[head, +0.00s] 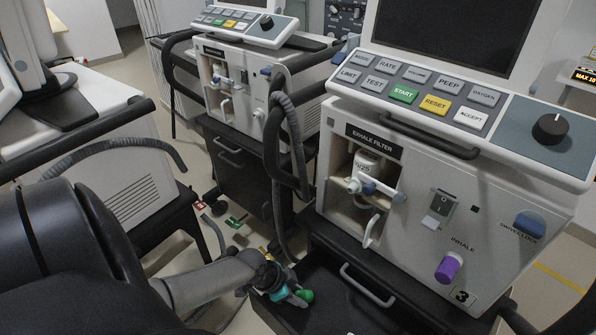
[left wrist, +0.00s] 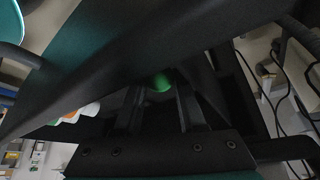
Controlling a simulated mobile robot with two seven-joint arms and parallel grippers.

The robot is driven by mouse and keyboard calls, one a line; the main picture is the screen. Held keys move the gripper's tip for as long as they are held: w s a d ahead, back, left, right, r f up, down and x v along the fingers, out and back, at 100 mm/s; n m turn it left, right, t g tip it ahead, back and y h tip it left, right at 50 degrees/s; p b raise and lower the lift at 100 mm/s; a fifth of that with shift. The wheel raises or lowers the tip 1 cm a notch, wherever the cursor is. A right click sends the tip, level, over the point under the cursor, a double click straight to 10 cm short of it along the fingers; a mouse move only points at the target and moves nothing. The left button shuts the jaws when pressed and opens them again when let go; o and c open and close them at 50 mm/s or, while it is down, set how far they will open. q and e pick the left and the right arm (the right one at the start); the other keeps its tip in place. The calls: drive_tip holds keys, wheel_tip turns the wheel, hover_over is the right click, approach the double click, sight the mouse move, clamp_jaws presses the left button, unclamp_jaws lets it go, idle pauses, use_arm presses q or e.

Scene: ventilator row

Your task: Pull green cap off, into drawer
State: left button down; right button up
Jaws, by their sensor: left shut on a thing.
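My left gripper (head: 284,290) is low in the head view, in front of the near ventilator's black cart. It is shut on a small round green cap (head: 304,296). The green cap also shows between the fingers in the left wrist view (left wrist: 161,83), partly hidden by dark parts. The cap appears clear of the ventilator's front. A black drawer front (head: 335,296) with a grey handle (head: 367,285) is under the near ventilator, beside the gripper. My right gripper is not in view.
The near ventilator has a purple cap (head: 449,267) on its inhale port and an exhale filter (head: 366,168) in a recess. A second ventilator (head: 238,80) stands behind on a black cart. Grey hoses (head: 292,130) hang between them. Small items (head: 237,221) lie on the floor.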

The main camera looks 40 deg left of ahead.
use_arm(q)
drive_tip(key=shift+c, duration=2.3)
unclamp_jaws()
drive_tip(key=shift+o, duration=0.2)
drive_tip(key=shift+a, duration=0.1)
